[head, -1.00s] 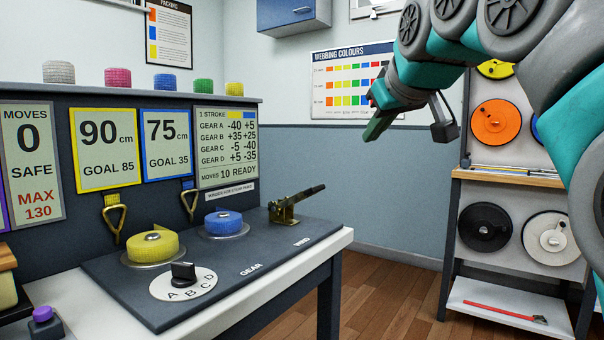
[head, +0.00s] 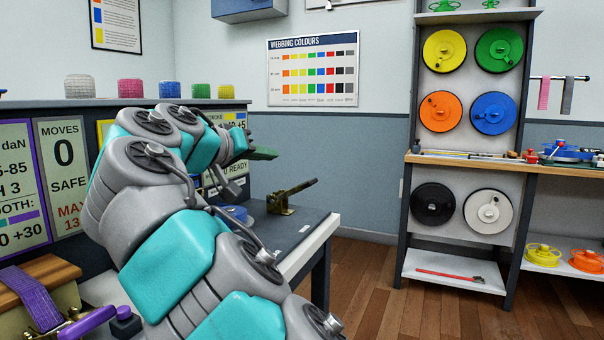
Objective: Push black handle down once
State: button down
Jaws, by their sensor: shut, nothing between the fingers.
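The black handle (head: 299,189) slants up to the right from its brass bracket (head: 280,205) on the dark bench panel. Its whole length shows and nothing touches it in this view. My gripper (head: 266,153) is shut and empty, in the air above and a little left of the handle in the picture. Its green fingertips point right. How far it is from the handle in depth I cannot tell. My arm hides most of the panel, including the gear dial and the yellow roll.
The board with the MOVES 0 sign (head: 64,152) stands behind the bench, partly covered by my arm. The white bench edge (head: 318,240) ends right of the handle. Wooden floor (head: 370,280) is clear between bench and spool rack (head: 408,215). A purple strap (head: 32,297) lies at lower left.

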aim_at(309, 183)
jog(key=shift+a+f, duration=0.2)
jog(key=shift+f, duration=0.05)
jog(key=w+d+f, duration=0.5)
jog(key=w+d, duration=0.1)
jog(key=w, duration=0.2)
jog(key=shift+d+f, duration=0.15)
jog(key=shift+f, duration=0.1)
dwell(0.7)
jog(key=shift+f, duration=0.1)
dwell(0.3)
